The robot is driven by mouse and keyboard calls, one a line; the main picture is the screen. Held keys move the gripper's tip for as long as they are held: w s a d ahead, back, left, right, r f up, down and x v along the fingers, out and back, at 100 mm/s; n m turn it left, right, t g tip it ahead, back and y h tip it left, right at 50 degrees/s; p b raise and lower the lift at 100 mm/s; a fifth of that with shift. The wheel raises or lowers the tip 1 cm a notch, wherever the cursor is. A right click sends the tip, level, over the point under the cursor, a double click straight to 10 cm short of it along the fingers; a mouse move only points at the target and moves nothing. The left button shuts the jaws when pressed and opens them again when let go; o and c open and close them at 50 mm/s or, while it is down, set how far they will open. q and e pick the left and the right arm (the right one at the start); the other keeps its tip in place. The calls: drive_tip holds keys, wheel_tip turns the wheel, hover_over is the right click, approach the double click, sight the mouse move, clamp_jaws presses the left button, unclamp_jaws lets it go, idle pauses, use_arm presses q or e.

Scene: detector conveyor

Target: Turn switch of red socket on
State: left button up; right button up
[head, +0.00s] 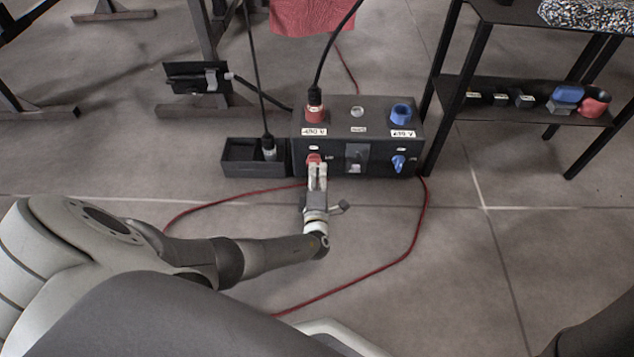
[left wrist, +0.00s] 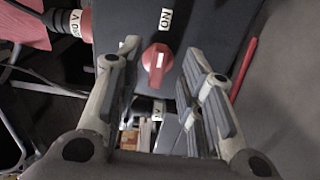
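The dark socket box (head: 378,140) stands on the floor. A red socket (head: 314,113) with a black cable plugged in sits at the left of its top; it also shows in the left wrist view (left wrist: 86,25). Its red switch (head: 313,158) is on the front face below. In the left wrist view the red switch (left wrist: 157,58) has a raised grip, with an "ON" label (left wrist: 165,18) beyond it. My left gripper (head: 317,172) is open in front of the switch; its fingertips (left wrist: 160,62) lie on either side of it, apparently not touching. My right gripper is not seen.
A blue socket (head: 402,113) and blue switch (head: 398,163) are on the box's right side. A small black tray (head: 238,157) adjoins the box at left. A dark shelf (head: 520,115) stands at right. A red cable (head: 408,250) lies across the floor.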

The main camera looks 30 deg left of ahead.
use_arm(q)
drive_tip(key=v, duration=0.8)
drive_tip(key=shift+s+d, duration=0.25)
drive_tip(key=shift+f, duration=0.1)
